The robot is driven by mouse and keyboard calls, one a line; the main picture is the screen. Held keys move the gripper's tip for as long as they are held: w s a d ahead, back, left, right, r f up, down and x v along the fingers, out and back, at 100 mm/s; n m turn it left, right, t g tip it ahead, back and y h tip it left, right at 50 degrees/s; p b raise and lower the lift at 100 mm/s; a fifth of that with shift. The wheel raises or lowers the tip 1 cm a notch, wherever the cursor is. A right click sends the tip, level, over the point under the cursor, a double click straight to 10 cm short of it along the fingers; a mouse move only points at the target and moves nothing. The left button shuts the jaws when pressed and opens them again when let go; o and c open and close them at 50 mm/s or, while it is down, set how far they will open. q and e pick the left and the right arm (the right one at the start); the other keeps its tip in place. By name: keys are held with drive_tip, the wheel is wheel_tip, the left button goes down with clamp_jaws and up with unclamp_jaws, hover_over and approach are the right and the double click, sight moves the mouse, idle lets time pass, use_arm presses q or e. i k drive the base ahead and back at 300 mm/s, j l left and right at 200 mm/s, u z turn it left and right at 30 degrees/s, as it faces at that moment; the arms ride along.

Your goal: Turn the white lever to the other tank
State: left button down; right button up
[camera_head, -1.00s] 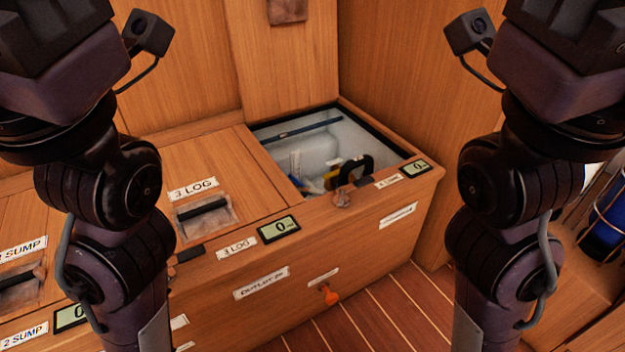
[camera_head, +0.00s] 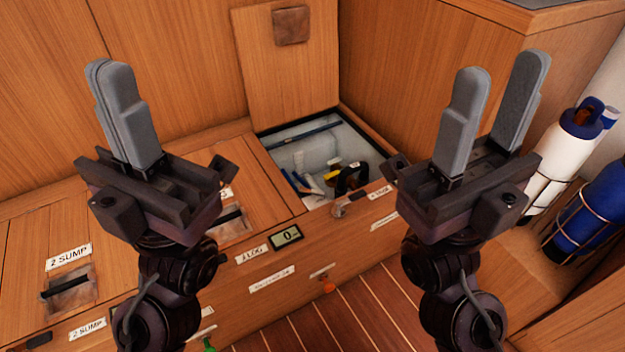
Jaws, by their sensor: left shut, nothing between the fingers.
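A white tank (camera_head: 554,160) and a blue tank (camera_head: 590,222) lean in wire holders at the right edge. A small whitish piece (camera_head: 608,117) shows by the blue top of the white tank; I cannot tell whether it is the white lever. My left gripper (camera_head: 110,72) is shut and empty, pointing up at the left, far from the tanks. My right gripper (camera_head: 502,68) is open and empty, fingers up, to the left of the tanks and apart from them.
An open locker (camera_head: 290,130) in the back corner holds several loose items, among them a black handle (camera_head: 349,178). Its lid (camera_head: 285,70) stands raised. Wooden floor (camera_head: 370,315) is clear between my arms.

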sight(318, 193)
drive_tip(key=i+l+u, duration=0.2)
drive_tip(key=u, duration=0.15)
drive_tip(key=i+l+u, duration=0.2)
drive_tip(key=u, duration=0.2)
drive_tip(key=i+l+u, duration=0.15)
drive_tip(key=l+u, duration=0.2)
